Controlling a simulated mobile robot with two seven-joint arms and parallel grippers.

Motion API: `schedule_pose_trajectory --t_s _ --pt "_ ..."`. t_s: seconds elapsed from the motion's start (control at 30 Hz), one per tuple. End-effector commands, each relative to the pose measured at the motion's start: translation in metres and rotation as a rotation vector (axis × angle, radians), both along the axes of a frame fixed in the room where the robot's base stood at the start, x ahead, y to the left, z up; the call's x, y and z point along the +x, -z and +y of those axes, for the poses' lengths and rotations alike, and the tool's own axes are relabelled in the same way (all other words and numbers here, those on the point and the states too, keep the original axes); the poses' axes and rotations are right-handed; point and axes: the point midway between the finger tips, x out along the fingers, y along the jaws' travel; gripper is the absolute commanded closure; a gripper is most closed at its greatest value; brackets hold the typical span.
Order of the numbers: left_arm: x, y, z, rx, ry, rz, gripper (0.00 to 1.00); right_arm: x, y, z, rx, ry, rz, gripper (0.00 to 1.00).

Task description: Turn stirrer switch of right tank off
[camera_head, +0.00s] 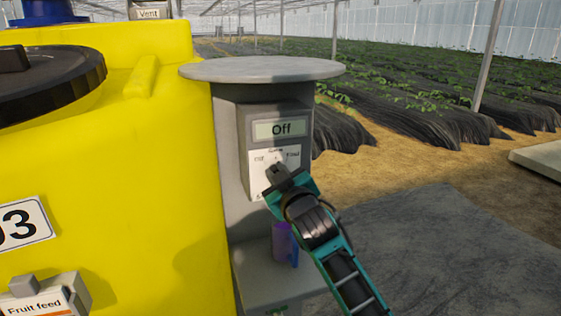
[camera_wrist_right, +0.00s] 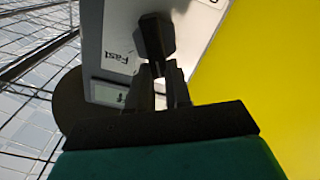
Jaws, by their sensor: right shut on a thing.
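The grey stirrer switch box (camera_head: 230,150) stands beside the yellow tank (camera_head: 130,180). Its display (camera_head: 282,129) reads "Off". Below the display is a white dial plate (camera_head: 258,178) with small lettering, partly covered by my gripper. My right gripper (camera_head: 276,175) reaches in from the lower right and is shut on the dark switch knob. In the right wrist view the knob (camera_wrist_right: 155,35) sits between the fingertips (camera_wrist_right: 160,70), in front of the plate, where "Fast" is readable. The knob's exact pointing is hard to tell. My left gripper is not in view.
A round grey top (camera_head: 262,69) overhangs the box. A purple cup-like thing (camera_head: 281,243) stands on a grey ledge (camera_head: 255,275) below. A "Fruit feed" box (camera_head: 36,305) is at the lower left. Open ground lies to the right.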

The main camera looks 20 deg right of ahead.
Motion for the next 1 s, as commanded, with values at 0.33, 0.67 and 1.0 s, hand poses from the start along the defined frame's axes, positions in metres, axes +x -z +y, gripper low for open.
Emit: schedule_pose_trajectory --t_s 0.33,0.67,1.0 --pt "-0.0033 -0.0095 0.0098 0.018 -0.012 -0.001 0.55 -0.0001 0.0023 0.0052 -0.224 -0.001 -0.006 1.0" --pt "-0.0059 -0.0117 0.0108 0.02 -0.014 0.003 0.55 -0.0001 0.0048 0.0065 -0.305 -0.001 -0.011 1.0" --pt "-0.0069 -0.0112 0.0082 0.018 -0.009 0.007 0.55 0.0 0.0052 0.0065 -0.313 0.0 -0.012 1.0"
